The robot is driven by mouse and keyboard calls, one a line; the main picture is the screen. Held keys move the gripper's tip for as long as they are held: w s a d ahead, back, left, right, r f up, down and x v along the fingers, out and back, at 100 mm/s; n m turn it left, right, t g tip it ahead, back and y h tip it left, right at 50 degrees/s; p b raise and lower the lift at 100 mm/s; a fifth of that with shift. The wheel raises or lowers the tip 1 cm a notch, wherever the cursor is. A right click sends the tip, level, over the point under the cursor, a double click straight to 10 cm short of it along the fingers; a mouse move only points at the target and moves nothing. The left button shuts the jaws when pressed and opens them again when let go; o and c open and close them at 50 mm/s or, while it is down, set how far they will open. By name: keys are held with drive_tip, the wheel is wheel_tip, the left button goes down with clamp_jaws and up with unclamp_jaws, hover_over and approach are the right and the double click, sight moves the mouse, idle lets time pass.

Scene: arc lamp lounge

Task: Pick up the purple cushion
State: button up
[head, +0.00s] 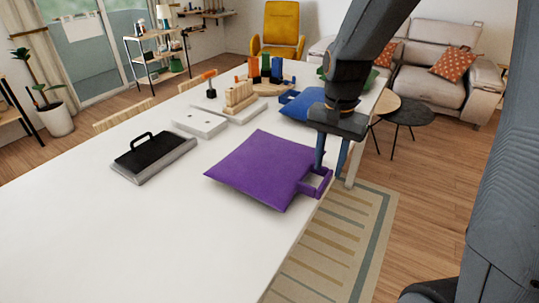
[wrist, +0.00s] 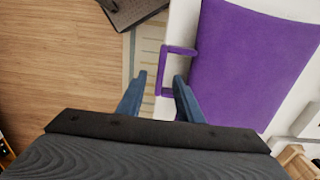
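The purple cushion (head: 262,168) lies flat on the white table (head: 190,245) near its right edge. Its purple loop handle (head: 318,183) sticks out toward that edge. In the wrist view the cushion (wrist: 248,65) fills the right side, and the handle (wrist: 164,72) points left. My gripper (head: 331,166) is open and empty, pointing down at the handle. In the wrist view its blue fingers (wrist: 158,82) stand apart, with the handle's outer bar lying between them in the picture. I cannot tell the height left between fingertips and handle.
A black-topped grey case (head: 153,158) with a handle lies left of the cushion. White blocks (head: 200,123), a wooden rack (head: 240,97) and a blue cushion (head: 300,107) lie behind. The table's near left is clear. A striped rug (head: 335,235) lies on the floor to the right.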

sight(325, 181)
drive_tip(key=shift+a+f+p, duration=0.2)
drive_tip(key=shift+f+p, duration=0.1)
drive_tip(key=shift+f, duration=0.85)
drive_tip(key=shift+d+f+p, duration=0.1)
drive_tip(key=shift+f+p, duration=0.75)
drive_tip(key=shift+f, duration=1.4)
clamp_jaws()
